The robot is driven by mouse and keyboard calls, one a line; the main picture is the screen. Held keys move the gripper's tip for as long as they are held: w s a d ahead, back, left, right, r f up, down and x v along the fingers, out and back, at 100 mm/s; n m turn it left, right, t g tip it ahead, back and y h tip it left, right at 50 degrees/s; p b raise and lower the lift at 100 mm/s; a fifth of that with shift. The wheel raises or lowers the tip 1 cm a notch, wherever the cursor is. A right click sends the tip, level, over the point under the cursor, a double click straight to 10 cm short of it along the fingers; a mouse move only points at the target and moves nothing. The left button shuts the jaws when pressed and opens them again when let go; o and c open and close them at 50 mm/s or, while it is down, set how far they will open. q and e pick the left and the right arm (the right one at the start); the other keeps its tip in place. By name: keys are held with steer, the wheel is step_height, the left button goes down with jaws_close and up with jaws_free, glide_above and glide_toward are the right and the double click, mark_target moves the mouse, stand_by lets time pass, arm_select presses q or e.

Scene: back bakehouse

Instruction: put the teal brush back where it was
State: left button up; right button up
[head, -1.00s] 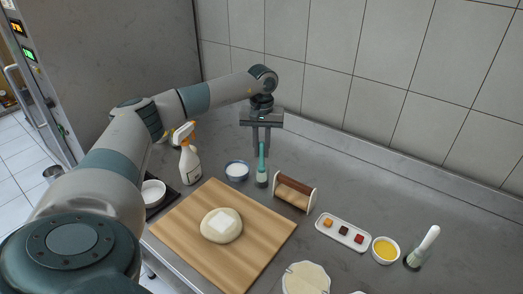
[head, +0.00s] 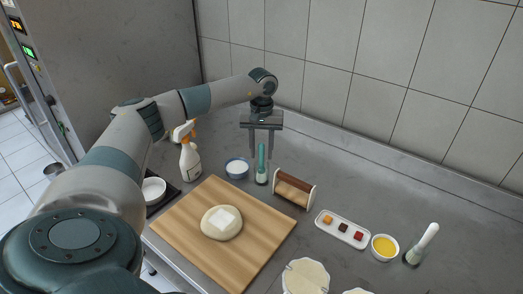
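The teal brush (head: 262,163) stands upright on the steel counter, handle up and pale bristles down, between a blue-rimmed bowl and a small wooden rack. My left gripper (head: 261,154) points down over it. Its two fingers are spread, one on each side of the handle's upper part, with a visible gap on both sides. My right gripper is not in view.
The bowl of white stuff (head: 237,168) is just left of the brush and the wooden rack (head: 293,189) just right. A spray bottle (head: 189,160), a board (head: 180,227) with dough (head: 211,230), a white tray (head: 343,231), a yellow-filled bowl (head: 385,247) and a white-handled brush (head: 424,243) stand around.

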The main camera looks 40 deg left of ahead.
arm_select(q)
steer(key=shift+r, duration=0.35)
step_height(320, 180, up, 10)
steer(key=b, duration=0.4)
steer(key=shift+r, duration=0.1)
steer(key=shift+r+b, duration=0.35)
steer(key=shift+r, duration=0.4)
steer(key=shift+s, duration=0.1)
stand_by(0.7)
